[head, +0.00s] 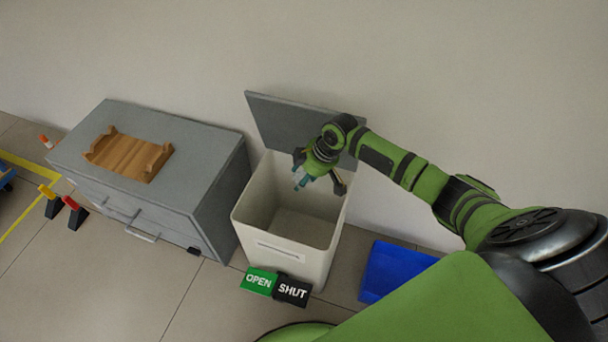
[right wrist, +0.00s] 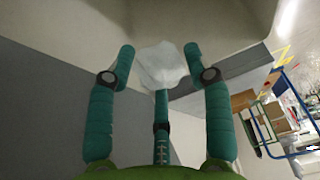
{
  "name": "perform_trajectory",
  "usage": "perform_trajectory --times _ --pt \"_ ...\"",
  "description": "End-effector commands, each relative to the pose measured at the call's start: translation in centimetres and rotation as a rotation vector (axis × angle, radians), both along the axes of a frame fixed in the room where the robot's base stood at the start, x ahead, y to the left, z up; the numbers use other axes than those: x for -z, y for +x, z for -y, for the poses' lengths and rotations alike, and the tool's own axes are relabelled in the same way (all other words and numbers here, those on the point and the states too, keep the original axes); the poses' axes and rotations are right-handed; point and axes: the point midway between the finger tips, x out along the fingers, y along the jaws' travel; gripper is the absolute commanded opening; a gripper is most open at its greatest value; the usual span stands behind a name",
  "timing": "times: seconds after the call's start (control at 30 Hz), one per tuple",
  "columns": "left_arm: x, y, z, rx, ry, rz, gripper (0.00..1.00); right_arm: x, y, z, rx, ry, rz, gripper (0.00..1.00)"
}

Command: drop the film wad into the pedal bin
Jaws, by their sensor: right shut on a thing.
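The film wad (right wrist: 161,66) is a pale, crumpled lump between the teal fingertips of my right gripper (right wrist: 160,62) in the right wrist view. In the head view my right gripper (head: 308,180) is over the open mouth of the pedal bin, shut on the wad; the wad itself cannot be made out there. The pedal bin (head: 283,253) is a pale box with its grey lid (head: 277,121) raised against the wall. The part of the bin's floor that shows looks empty. At its foot are a green OPEN pedal (head: 258,281) and a black SHUT pedal (head: 292,291). My left gripper is not in view.
A grey drawer cabinet (head: 213,185) with a wooden tray (head: 128,158) on top stands left of the bin. A blue panel or bin (head: 392,270) lies on the floor to the right. Yellow and red-topped wedges (head: 75,215) stand at the far left.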

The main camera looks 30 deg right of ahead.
Motion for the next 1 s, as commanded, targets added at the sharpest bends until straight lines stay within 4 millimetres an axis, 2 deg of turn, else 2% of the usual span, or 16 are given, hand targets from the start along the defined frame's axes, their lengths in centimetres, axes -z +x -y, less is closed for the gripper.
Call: perform_trajectory --times 0.03,0.07,0.1,0.4,0.53,0.67,1.0 --pt "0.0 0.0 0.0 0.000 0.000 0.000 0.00 0.0 0.0 0.0 0.000 0.000 0.000 0.59" --pt "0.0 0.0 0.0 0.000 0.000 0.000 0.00 0.0 0.0 0.0 0.000 0.000 0.000 0.71" --pt "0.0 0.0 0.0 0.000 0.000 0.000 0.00 0.0 0.0 0.0 0.000 0.000 0.000 0.79" --pt "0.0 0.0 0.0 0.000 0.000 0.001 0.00 0.0 0.0 0.0 0.000 0.000 0.000 0.79" --pt "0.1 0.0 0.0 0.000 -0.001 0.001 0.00 -0.6 -0.2 0.3 0.000 -0.001 0.000 0.79" --pt "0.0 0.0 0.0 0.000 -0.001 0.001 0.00 -2.5 -0.7 0.8 -0.002 -0.003 0.003 0.79" --pt "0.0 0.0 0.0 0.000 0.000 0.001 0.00 -8.9 -2.8 2.6 -0.002 -0.004 0.002 0.79"
